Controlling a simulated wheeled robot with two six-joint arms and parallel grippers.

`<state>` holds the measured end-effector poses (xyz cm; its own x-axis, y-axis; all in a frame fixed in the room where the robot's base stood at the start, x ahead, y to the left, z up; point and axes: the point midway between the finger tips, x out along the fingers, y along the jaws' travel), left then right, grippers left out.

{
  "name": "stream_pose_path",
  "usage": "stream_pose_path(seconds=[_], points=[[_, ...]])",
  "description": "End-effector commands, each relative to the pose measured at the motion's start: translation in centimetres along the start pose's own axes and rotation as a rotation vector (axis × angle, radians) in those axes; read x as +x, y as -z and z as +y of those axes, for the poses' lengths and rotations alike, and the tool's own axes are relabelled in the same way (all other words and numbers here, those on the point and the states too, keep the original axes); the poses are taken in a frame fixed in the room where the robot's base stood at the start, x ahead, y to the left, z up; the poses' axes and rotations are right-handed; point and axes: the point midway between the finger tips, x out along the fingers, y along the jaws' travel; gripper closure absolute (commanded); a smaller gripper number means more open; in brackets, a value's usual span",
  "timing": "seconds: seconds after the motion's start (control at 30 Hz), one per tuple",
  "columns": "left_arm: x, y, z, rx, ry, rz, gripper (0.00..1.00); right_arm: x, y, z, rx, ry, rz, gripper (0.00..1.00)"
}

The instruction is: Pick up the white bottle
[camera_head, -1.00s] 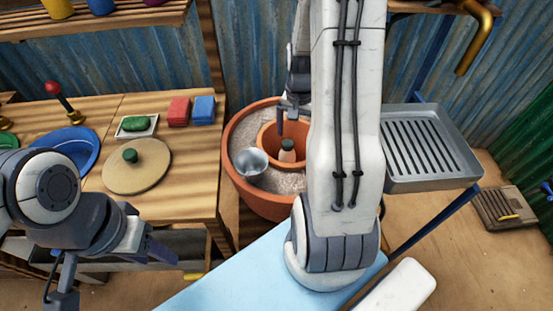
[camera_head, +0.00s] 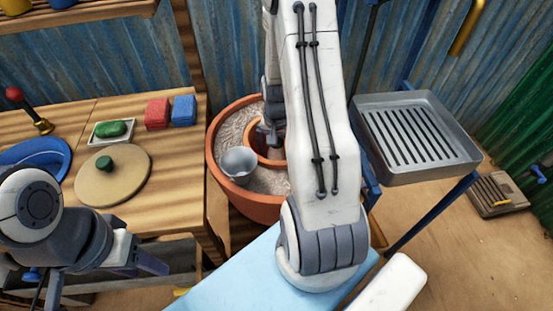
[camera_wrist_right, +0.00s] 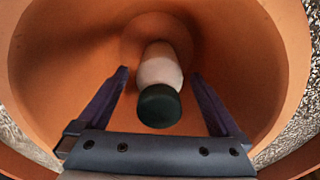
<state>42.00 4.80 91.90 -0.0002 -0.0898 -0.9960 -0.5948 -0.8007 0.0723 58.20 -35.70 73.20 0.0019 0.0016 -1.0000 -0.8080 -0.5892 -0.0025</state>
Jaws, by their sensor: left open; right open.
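The white bottle (camera_wrist_right: 160,68) with a dark green cap stands inside a small terracotta pot (camera_wrist_right: 70,60) in the right wrist view. My left gripper (camera_head: 148,262) is open and empty, low at the left in front of the wooden table.
The small pot sits in a large terracotta bowl (camera_head: 222,170) of grey grains, beside a metal cup (camera_head: 239,163). A wooden table (camera_head: 175,200) with a round lid (camera_head: 112,180) is at left. A slotted metal tray (camera_head: 440,165) is at right.

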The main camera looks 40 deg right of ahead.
Motion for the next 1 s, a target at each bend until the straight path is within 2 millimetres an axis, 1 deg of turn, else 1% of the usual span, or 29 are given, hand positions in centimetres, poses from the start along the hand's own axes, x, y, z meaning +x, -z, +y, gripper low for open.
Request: stream_pose_path(seconds=[0.03, 0.1, 0.2, 0.47, 0.5, 0.57, 0.6, 0.67, 0.7, 0.73, 1.0], points=[[0.2, 0.0, 0.0, 0.0, 0.0, 0.0, 0.5, 1.0, -0.2, 0.0, 0.0, -0.002, -0.005, 0.0], [0.3, 0.0, 0.0, 0.0, 0.0, 0.0, 0.5, 2.0, -0.2, 0.1, 0.002, -0.002, -0.004, 0.0], [0.4, 0.0, 0.0, 0.0, 0.0, 0.0, 0.5, 2.7, -0.1, 0.1, 0.002, -0.001, -0.002, 0.0], [0.4, 0.0, 0.0, 0.0, 0.0, 0.0, 0.5, 2.8, -0.1, 0.1, 0.003, 0.0, 0.0, 0.0], [0.4, 0.0, 0.0, 0.0, 0.0, 0.0, 0.5, 2.8, -0.1, 0.1, 0.003, 0.0, 0.0, 0.15], [0.4, 0.0, 0.0, 0.0, 0.0, 0.0, 0.5, 2.8, 0.0, 0.1, 0.003, 0.0, 0.0, 0.38], [0.4, 0.0, 0.0, 0.0, 0.0, 0.0, 0.5, 2.8, 0.0, 0.1, 0.003, 0.0, 0.0, 0.54], [0.4, 0.0, 0.0, 0.0, 0.0, 0.0, 0.5, 2.8, 0.0, 0.1, 0.003, 0.0, 0.0, 0.77], [0.4, 0.0, 0.0, 0.0, 0.0, 0.0, 0.5, 2.8, 0.0, 0.1, 0.003, 0.0, 0.0, 0.92], [0.4, 0.0, 0.0, 0.0, 0.0, 0.0, 0.5, 2.8, 0.0, 0.1, 0.003, 0.0, 0.0, 1.0], [0.3, 0.0, 0.0, 0.0, 0.0, 0.0, 0.5, 2.5, 0.0, 0.1, 0.003, 0.001, 0.002, 1.0]])
